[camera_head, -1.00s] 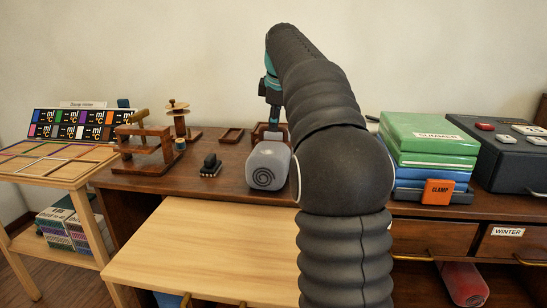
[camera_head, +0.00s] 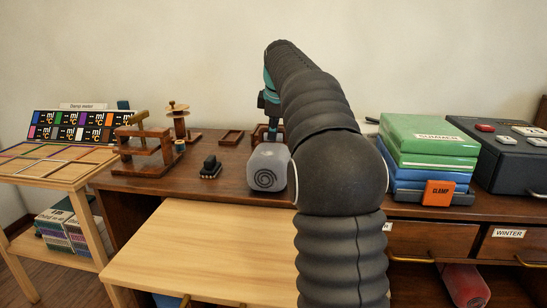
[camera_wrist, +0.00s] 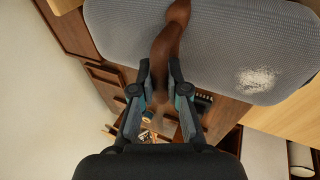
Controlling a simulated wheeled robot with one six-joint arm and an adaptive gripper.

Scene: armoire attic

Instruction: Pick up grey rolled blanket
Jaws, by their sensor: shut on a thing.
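The grey rolled blanket (camera_head: 268,168) shows its spiral end in the head view and looks to be at the dark wooden desk top, left of my arm. In the wrist view the blanket (camera_wrist: 215,45) fills the upper part, with a brown strap (camera_wrist: 172,40) across it and a pale speckled patch on its right. My gripper (camera_wrist: 160,80) is shut on the strap, which passes between its fingers. In the head view my arm hides part of the blanket and most of the gripper (camera_head: 268,125). I cannot tell whether the blanket touches the desk.
A black brush-like object (camera_head: 210,167) and wooden stands (camera_head: 145,150) are left of the blanket. A green and blue stack (camera_head: 428,150) with an orange clamp (camera_head: 438,193) and a dark case (camera_head: 500,150) stand right. A light wooden board (camera_head: 200,250) extends in front.

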